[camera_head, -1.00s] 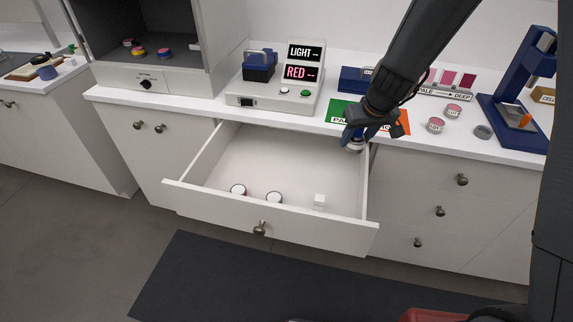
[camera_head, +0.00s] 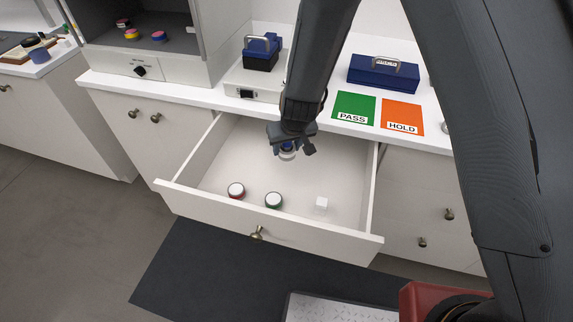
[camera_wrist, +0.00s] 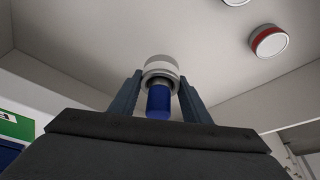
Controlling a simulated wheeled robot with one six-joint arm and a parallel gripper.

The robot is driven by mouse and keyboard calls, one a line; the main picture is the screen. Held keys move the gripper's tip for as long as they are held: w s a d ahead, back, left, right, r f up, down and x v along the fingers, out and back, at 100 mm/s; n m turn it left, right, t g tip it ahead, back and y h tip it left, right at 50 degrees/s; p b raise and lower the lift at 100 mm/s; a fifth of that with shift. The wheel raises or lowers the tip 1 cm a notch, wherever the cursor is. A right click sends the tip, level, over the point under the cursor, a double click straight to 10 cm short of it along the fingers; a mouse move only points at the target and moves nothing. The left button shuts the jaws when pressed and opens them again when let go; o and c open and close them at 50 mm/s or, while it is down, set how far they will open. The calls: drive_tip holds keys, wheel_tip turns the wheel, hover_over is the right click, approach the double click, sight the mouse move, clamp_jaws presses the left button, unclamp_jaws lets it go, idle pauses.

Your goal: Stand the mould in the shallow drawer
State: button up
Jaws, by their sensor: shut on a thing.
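My gripper (camera_head: 291,140) is over the back part of the open shallow drawer (camera_head: 240,160), pointing down. It is shut on the mould (camera_head: 287,154), a small piece with a blue stem, a grey collar and a round white base. In the wrist view my gripper (camera_wrist: 160,88) has its two fingers on either side of the blue stem of the mould (camera_wrist: 158,101). The white base points away from the gripper toward the drawer floor. I cannot tell whether the base touches the floor.
The drawer's middle and back floor is clear. Green PASS (camera_head: 353,107) and orange HOLD (camera_head: 402,116) cards lie on the counter behind.

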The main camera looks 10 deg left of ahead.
drive_tip(key=shift+f+b, duration=0.5)
drive_tip(key=shift+f, duration=3)
drive_tip(key=o, duration=1.2)
